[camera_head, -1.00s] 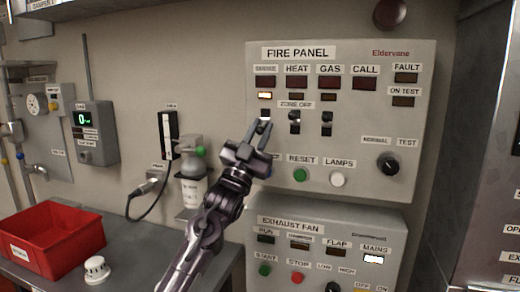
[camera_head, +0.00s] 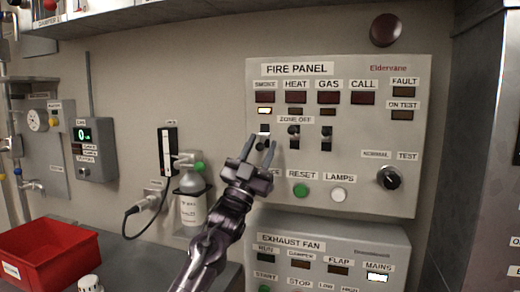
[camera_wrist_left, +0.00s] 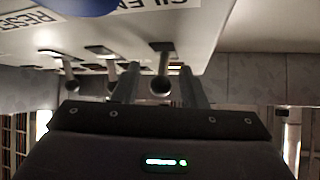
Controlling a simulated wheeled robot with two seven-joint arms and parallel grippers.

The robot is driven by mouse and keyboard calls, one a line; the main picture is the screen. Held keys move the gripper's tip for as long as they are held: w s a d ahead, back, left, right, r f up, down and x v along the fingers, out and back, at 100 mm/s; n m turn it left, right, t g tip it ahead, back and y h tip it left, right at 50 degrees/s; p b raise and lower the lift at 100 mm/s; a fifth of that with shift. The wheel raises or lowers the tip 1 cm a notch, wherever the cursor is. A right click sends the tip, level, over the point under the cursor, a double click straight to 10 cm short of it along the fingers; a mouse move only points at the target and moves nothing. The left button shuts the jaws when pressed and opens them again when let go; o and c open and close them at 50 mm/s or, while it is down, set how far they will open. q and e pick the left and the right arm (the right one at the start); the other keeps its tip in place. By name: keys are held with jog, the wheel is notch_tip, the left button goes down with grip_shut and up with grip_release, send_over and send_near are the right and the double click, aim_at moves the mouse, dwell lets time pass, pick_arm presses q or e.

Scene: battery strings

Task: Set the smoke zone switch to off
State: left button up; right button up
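The smoke zone switch (camera_head: 264,130) is the leftmost of three toggles on the fire panel (camera_head: 350,120), under the "SMOKE" label. Its lever appears tilted down, unlike the levers of the heat switch (camera_head: 294,132) and gas switch (camera_head: 326,132). The small lamp (camera_head: 264,110) above it is lit. My left gripper (camera_head: 261,146) is just below the smoke switch, fingers apart and pointing up at the panel. In the upside-down left wrist view, the smoke lever (camera_wrist_left: 161,82) shows between the open fingers of the gripper (camera_wrist_left: 157,82); contact cannot be told. My right gripper is not in view.
Reset (camera_head: 301,190) and lamps (camera_head: 338,194) buttons and a rotary knob (camera_head: 388,178) lie lower on the panel. The exhaust fan panel (camera_head: 395,246) is below. A gas bottle (camera_head: 193,207), a red bin (camera_head: 45,255) and a cable are at left.

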pick_arm(q)
jog(key=b+v, duration=0.2)
jog(key=v, duration=0.5)
jog(key=shift+s+f, duration=0.25)
jog(key=shift+f, duration=0.05)
jog(key=shift+a, duration=0.15)
